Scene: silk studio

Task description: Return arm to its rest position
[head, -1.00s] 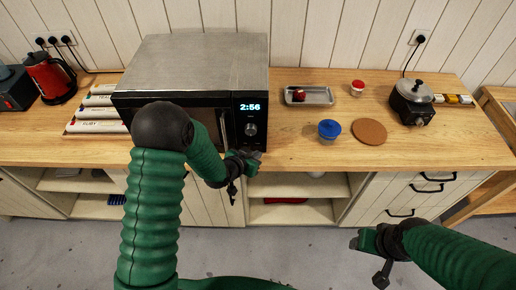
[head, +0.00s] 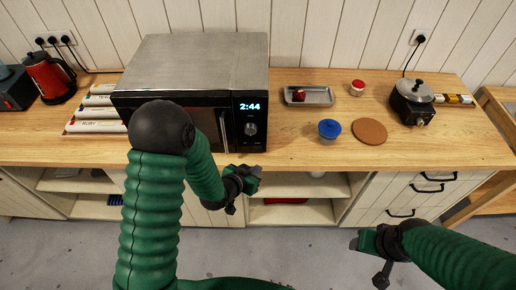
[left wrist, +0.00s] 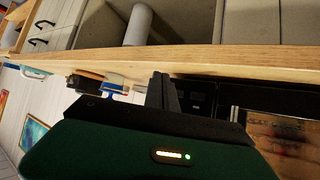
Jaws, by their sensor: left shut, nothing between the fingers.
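My left gripper (head: 250,178) is in front of the counter's front edge, just below the lower right corner of the microwave, shut and empty. In the left wrist view its dark fingers (left wrist: 162,92) are together close to the wooden counter edge. My right gripper (head: 366,243) hangs over the floor at the lower right, apart from everything; I cannot tell whether its fingers are open or shut. The microwave (head: 195,62) stands on the counter with its door closed and its display lit at 2:44. My left arm hides part of its front.
A red kettle (head: 50,77) stands left. Open shelves lie below. The floor in front is clear.

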